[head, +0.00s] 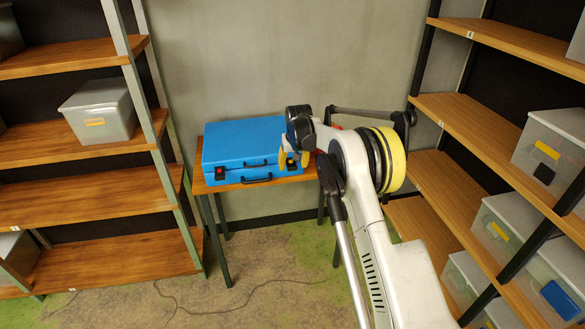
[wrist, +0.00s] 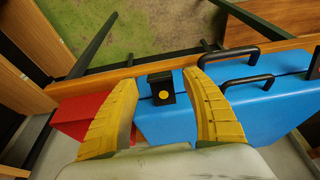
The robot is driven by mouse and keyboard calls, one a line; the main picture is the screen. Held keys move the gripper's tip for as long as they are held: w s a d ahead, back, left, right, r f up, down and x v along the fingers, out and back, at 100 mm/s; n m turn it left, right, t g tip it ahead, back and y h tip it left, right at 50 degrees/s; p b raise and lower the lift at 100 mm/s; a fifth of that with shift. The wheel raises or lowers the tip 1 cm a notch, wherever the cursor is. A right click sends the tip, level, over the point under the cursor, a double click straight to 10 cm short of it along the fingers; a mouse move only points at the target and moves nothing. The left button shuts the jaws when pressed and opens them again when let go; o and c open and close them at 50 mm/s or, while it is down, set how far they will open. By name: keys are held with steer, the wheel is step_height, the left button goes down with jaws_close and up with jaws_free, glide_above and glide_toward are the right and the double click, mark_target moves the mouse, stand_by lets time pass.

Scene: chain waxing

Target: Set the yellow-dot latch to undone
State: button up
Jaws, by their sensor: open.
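The blue case (head: 240,145) lies closed on a small wooden table, with black handles on its front. The yellow-dot latch (wrist: 161,91) is a black block with a yellow dot, on the case's front edge in the wrist view. My gripper (wrist: 166,108) is open, its yellow fingers apart on either side of the latch in that view. Whether they touch it, and whether the latch is done or undone, I cannot tell. In the head view my gripper (head: 293,162) is at the case's right front corner and hides most of that latch. A red-marked latch (head: 219,172) is at the left front.
A red box (wrist: 78,118) sits beside the case on the table (head: 200,185). Shelves with grey bins (head: 105,112) stand left, and more shelves (head: 470,120) stand right. A cable (head: 215,308) lies on the floor, which is otherwise open before the table.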

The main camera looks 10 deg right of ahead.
steer(key=v, duration=1)
steer(key=s+r+t, duration=0.2)
steer(key=s+r, duration=1.3)
steer(key=s, duration=0.5)
steer(key=s+f, duration=0.3)
steer(key=s, duration=1)
steer(key=s+f+t, duration=0.1)
steer(key=s+f, duration=0.2)
steer(key=s, duration=1.1)
steer(key=shift+r, duration=0.1)
steer(key=shift+c, duration=0.5)
